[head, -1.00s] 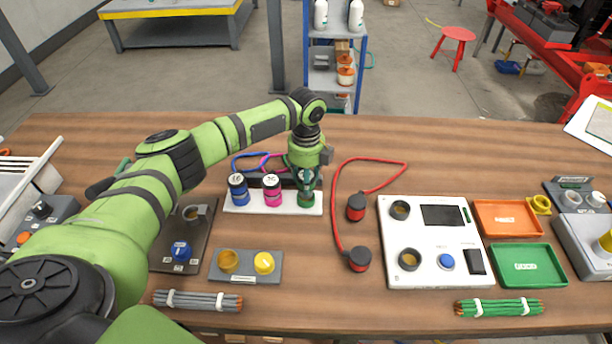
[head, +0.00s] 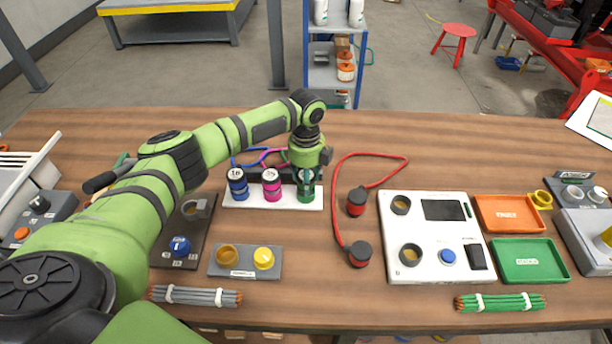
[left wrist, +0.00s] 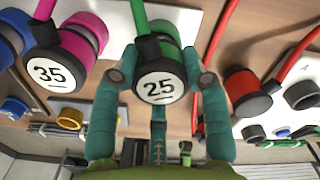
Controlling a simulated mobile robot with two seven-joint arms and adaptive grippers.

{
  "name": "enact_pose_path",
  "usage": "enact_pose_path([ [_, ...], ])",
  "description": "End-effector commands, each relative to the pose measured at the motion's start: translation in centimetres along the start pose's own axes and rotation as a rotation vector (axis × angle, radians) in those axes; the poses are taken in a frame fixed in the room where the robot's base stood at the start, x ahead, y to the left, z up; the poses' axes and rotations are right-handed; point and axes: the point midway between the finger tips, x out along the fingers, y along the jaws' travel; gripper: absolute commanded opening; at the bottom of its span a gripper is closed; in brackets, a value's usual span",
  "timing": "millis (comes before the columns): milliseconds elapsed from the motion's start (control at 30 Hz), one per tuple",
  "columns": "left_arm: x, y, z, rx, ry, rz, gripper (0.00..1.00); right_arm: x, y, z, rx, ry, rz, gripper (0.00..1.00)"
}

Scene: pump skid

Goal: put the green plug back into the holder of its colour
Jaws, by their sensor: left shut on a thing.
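The green plug (left wrist: 161,85), with a round white 25 label, a dark cap and a green cord, is between the fingers of my left gripper (head: 306,176). My left gripper is shut on it. The plug is over the green holder (head: 306,195), at the right end of a white base (head: 258,206). In the left wrist view green shows right behind the plug's dark cap. I cannot tell whether the plug is fully seated. The fingers hide part of plug and holder in the head view. My right gripper is not in view.
A pink plug (head: 271,180) and a blue plug (head: 237,182) stand beside the green one on the base. A red cord (head: 337,205) with two red-and-black plugs lies to the right, near a white panel (head: 430,270).

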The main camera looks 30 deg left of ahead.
Motion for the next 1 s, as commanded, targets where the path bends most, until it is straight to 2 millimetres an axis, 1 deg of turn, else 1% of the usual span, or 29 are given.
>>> enact_pose_path([
  [100,0.3,0.0,0.0,0.0,0.0,0.0,0.0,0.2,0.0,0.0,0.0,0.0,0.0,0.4],
  [300,0.3,0.0,0.0,0.0,0.0,0.0,0.0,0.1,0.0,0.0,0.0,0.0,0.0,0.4],
  [333,0.3,0.0,0.0,0.0,0.0,0.0,0.49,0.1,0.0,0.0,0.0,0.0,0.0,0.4],
  [400,0.3,0.0,0.0,0.0,0.0,0.0,0.73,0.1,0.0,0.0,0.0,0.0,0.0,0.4],
  [667,0.3,0.0,0.0,0.0,0.0,0.0,0.73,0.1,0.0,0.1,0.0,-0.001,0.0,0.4],
  [767,0.1,0.0,0.0,0.001,0.0,0.0,0.73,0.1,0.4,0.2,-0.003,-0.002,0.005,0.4],
  [867,-0.7,-0.1,0.0,0.001,0.0,-0.002,0.73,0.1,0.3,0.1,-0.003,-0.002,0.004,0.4],
  [967,-2.3,-0.1,0.1,0.002,-0.001,-0.003,0.73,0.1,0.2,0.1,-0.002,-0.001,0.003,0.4],
  [1000,-3.1,-0.1,0.1,0.001,-0.002,-0.004,0.73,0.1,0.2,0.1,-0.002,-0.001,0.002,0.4],
])
